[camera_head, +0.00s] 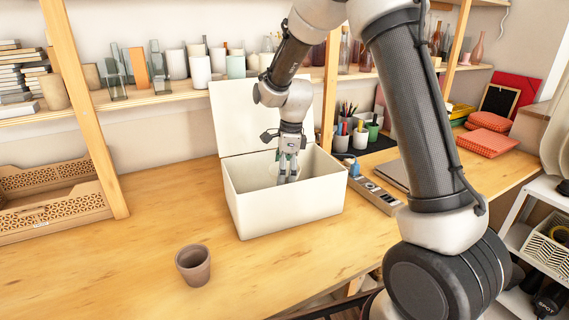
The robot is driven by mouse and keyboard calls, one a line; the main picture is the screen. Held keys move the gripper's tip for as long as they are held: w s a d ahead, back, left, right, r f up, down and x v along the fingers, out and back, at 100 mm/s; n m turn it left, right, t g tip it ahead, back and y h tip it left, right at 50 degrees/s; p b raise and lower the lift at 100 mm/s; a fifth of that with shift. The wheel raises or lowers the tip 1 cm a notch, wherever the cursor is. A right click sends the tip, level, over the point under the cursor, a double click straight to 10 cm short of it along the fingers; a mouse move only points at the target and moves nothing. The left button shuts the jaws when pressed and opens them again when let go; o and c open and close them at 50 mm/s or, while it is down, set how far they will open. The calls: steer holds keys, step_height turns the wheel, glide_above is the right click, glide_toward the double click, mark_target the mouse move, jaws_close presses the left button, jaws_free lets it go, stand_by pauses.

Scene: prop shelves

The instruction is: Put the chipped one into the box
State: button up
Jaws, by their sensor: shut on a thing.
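The cream box (285,211) stands on the wooden table with its lid (243,118) raised at the back. My gripper (288,180) points down inside the open box. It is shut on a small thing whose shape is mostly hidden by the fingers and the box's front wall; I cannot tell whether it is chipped. A brown cup (194,265) stands upright on the table in front of the box, to its left and apart from it. I cannot make out a clear chip on its rim.
Shelves with jars and vases run along the back. A power strip (375,194) and a laptop (393,174) lie right of the box. The table's front left is clear.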

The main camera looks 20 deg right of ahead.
steer(key=shift+f, duration=4.9)
steer(key=o, duration=0.9)
steer(key=shift+r, duration=0.1)
steer(key=r, duration=0.3)
steer(key=d+r, duration=0.1)
steer(key=r, duration=0.7)
steer(key=shift+s+d, duration=0.1)
steer(key=shift+d, duration=0.1)
steer(key=shift+r, duration=0.4)
